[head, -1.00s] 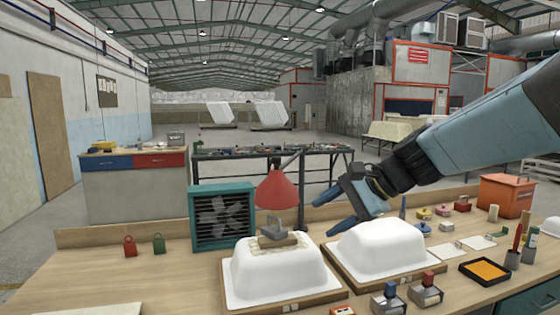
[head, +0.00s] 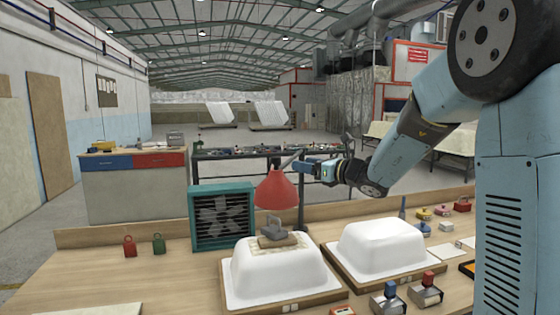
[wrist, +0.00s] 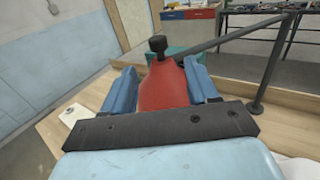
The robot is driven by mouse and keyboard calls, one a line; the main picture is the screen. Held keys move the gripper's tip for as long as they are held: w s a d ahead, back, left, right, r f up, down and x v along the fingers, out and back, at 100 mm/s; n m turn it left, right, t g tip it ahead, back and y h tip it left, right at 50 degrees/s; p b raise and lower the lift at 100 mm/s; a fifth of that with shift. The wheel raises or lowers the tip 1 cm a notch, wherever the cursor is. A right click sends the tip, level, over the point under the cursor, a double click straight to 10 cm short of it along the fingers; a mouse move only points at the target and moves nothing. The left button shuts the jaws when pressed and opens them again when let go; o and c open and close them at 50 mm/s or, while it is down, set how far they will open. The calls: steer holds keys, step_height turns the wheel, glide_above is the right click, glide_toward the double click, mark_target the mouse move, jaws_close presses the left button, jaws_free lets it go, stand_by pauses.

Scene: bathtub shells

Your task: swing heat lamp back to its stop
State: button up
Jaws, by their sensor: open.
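The heat lamp has a red shade (head: 276,190) and hangs above the left white bathtub shell (head: 272,273) in the head view. Its thin dark arm (wrist: 235,35) runs from the shade to an upright post (wrist: 270,70) on the right. My gripper (head: 302,167) is open beside the top of the lamp in the head view. In the wrist view the red shade (wrist: 163,90), with a black knob (wrist: 158,44) at its top, shows between the two blue fingers of my gripper (wrist: 160,70). Contact with the fingers cannot be told.
A grey block (head: 273,232) sits on a mesh patch on the left shell. A second white shell (head: 382,250) stands to its right. A teal fan (head: 222,217) is behind and left of the lamp. The bench's left front (head: 130,282) is mostly clear.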

mark_target(277, 159)
steer(key=x, duration=1.2)
steer(key=shift+a, duration=0.15)
jaws_close()
